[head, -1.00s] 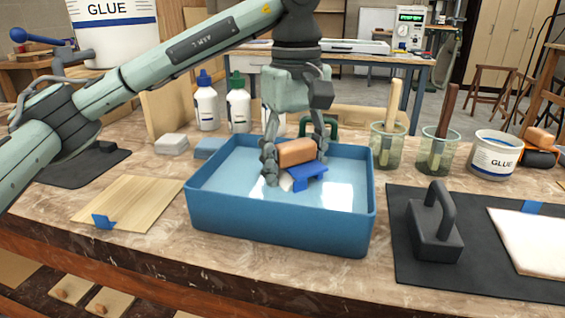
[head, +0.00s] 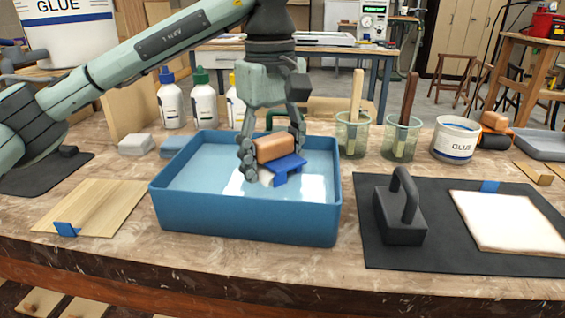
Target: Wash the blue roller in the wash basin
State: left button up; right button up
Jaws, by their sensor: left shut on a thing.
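The blue wash basin (head: 245,219) stands on the bench and holds pale, shiny water. My left gripper (head: 270,160) points down into it, shut on the blue roller (head: 288,165). The roller shows a blue bracket, an orange-brown block-like part and a small whitish part below. It is inside the basin walls, toward the right half. I cannot tell how much of it is under water. The fingers hide part of its left and right sides. My right gripper is not in view.
Behind the basin stand several glue bottles (head: 203,103), and two cups with brushes (head: 352,134) are at its back right. A black mat (head: 440,256) with a dark handled block (head: 400,212) lies to the right. A thin wooden board (head: 95,205) lies to the left.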

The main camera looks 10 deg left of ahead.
aim_at(264, 137)
pick_arm(q)
jog(key=shift+a+b, duration=0.35)
jog(key=shift+a, duration=1.85)
jog(key=shift+d+p, duration=0.5)
jog(key=shift+d, duration=2.55)
jog(key=shift+r, duration=0.1)
jog(key=shift+a+r+p, duration=0.5)
jog(key=shift+r+p, duration=0.1)
jog(key=shift+r, duration=0.45)
jog(key=shift+a+r+p, duration=0.55)
jog(key=shift+r+p, duration=0.1)
jog(key=shift+r, duration=0.35)
jog(key=shift+a+r+p, duration=0.5)
jog(key=shift+r+p, duration=0.1)
jog(key=shift+r, duration=0.45)
notch_tip(264, 137, up, 5)
jog(key=p, duration=0.4)
